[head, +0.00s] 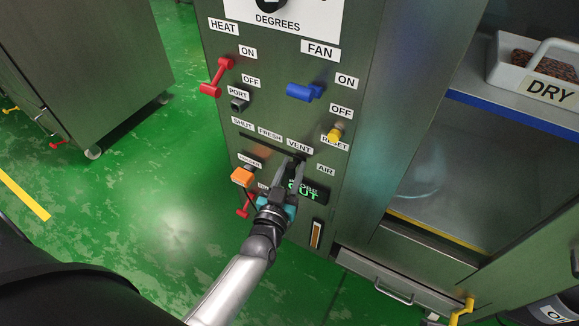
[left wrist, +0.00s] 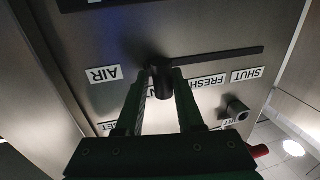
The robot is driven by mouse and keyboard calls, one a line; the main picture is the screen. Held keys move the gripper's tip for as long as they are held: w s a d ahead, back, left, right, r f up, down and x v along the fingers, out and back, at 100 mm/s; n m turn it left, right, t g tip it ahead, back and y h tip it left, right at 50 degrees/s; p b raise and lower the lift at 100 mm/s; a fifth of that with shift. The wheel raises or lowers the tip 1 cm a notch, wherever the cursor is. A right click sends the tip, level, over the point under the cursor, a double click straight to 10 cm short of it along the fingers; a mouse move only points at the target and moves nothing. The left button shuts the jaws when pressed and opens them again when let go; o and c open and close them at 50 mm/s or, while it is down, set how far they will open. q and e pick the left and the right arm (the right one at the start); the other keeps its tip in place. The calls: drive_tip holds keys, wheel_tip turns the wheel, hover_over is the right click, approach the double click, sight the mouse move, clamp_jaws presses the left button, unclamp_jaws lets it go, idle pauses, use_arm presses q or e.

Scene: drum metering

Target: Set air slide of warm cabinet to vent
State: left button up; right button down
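The warm cabinet's control panel (head: 222,140) shows in the head view. Its air slide has a dark slot (head: 258,144) under the labels SHUT, FRESH and VENT (head: 299,146), with AIR (head: 326,170) to the right. My left gripper (head: 292,162) is at the slot's right end, below VENT, and hides the knob there. In the left wrist view the picture is upside down. The dark slide knob (left wrist: 162,82) stands between the fingers of my left gripper (left wrist: 163,74), at the slot's VENT end. The VENT label is mostly hidden there. My right gripper is not in view.
Near the slide are a yellow RESET knob (head: 336,132), blue FAN lever (head: 305,91), red HEAT lever (head: 216,78), PORT stub (head: 239,104) and orange block (head: 241,177). A green display (head: 304,190) sits just below.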

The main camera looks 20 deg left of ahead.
use_arm(q)
drive_tip(key=o, duration=0.4)
drive_tip(key=shift+d, duration=0.1)
drive_tip(key=shift+s, duration=0.6)
drive_tip(key=shift+s+d+p, duration=0.3)
drive_tip(key=shift+s+p, duration=0.45)
drive_tip(key=shift+s, duration=1.6)
drive_tip(key=shift+s+d+p, duration=0.3)
drive_tip(key=shift+s+p, duration=0.45)
drive_tip(key=shift+s, duration=1.55)
drive_tip(key=shift+s+d+p, duration=0.3)
drive_tip(key=shift+s+p, duration=0.45)
drive_tip(key=shift+s, duration=1.6)
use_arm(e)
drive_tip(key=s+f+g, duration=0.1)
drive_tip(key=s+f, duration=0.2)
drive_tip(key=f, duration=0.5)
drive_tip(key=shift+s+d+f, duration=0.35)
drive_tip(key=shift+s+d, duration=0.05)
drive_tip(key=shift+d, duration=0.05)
